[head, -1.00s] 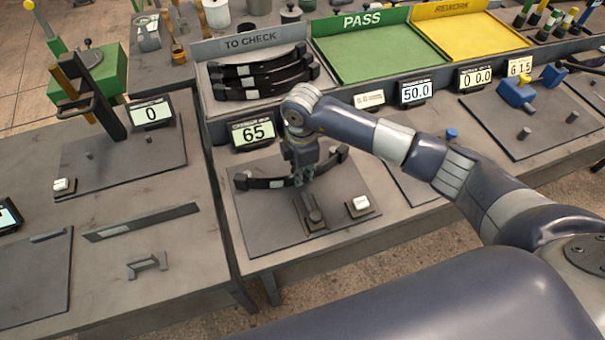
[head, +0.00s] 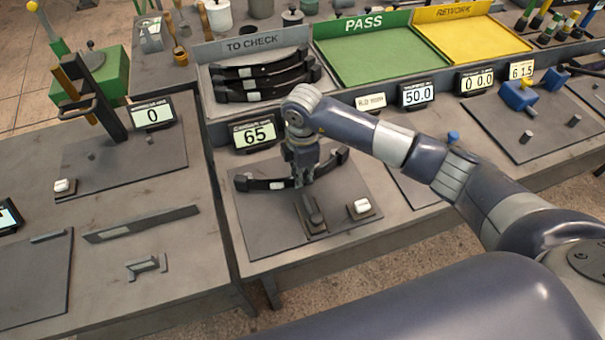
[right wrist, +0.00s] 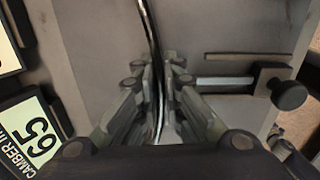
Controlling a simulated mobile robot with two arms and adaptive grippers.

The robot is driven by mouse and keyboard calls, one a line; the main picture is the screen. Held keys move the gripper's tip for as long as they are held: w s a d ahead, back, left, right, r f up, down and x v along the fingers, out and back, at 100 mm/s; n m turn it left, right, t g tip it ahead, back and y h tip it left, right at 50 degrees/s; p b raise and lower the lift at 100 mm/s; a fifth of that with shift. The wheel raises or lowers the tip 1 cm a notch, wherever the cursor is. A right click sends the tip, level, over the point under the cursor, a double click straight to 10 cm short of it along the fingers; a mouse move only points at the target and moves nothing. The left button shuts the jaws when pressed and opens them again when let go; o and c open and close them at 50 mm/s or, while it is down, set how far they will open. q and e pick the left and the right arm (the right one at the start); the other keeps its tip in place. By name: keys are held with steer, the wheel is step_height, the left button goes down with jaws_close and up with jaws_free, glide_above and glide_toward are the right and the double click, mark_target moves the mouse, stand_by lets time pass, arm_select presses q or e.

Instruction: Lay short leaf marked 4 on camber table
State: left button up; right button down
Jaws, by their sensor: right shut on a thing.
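A dark curved leaf (head: 262,185) with a pale label patch is held low over the camber table (head: 262,225), a flat dark plate with a display (head: 256,134) reading 65 behind it. My right gripper (head: 302,178) is shut on the leaf near its middle; the leaf's edge also shows between the fingers in the right wrist view (right wrist: 154,60). Whether the leaf touches the plate I cannot tell. The number on its label is too small to read. My left gripper is not in view.
More dark leaves (head: 262,78) lie in the TO CHECK tray (head: 208,100). A clamp block (head: 314,215) and a white button (head: 361,207) stand on the front of the plate. The green PASS tray (head: 375,58) and yellow REWORK tray (head: 460,40) are at the back right.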

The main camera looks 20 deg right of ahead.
steer(key=shift+w, duration=0.15)
steer(key=c, duration=1.7)
jaws_free()
steer(key=shift+o, duration=0.2)
steer(key=shift+f, duration=0.1)
steer(key=o, duration=0.5)
steer(key=shift+f, duration=0.1)
steer(key=shift+r+p, duration=3)
steer(key=shift+r, duration=1.15)
